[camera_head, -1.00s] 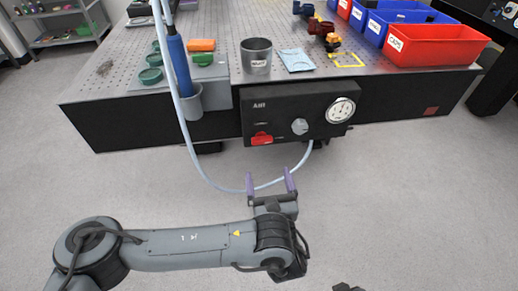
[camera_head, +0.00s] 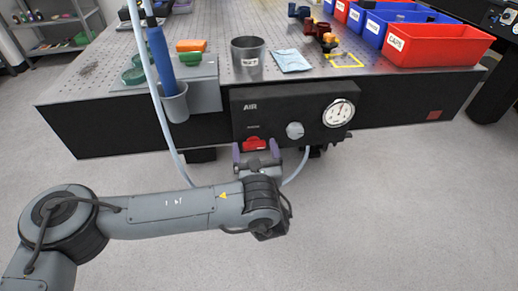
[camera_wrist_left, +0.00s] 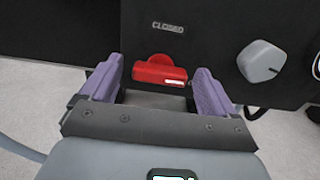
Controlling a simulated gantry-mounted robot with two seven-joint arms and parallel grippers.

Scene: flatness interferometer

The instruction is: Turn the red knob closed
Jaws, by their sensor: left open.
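The red knob (camera_head: 254,144) is on the lower left of the front of the black AIR panel (camera_head: 270,103). My left gripper (camera_head: 257,149) is open at the knob, with one purple finger to each side of it. In the left wrist view the red knob (camera_wrist_left: 160,70) shows a round part and a bar lying nearly level, slightly tilted. It lies between and a little beyond the fingertips (camera_wrist_left: 158,80), with a gap on each side. The word CLOSED is printed above it. My right gripper is not in view.
A grey knob (camera_head: 295,131) and a round gauge (camera_head: 339,112) are to the right on the panel. A blue wand stands in a grey holder (camera_head: 174,104) at the left, with a pale hose hanging below the table. A metal cup (camera_head: 248,55) and bins (camera_head: 437,45) are on the table.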

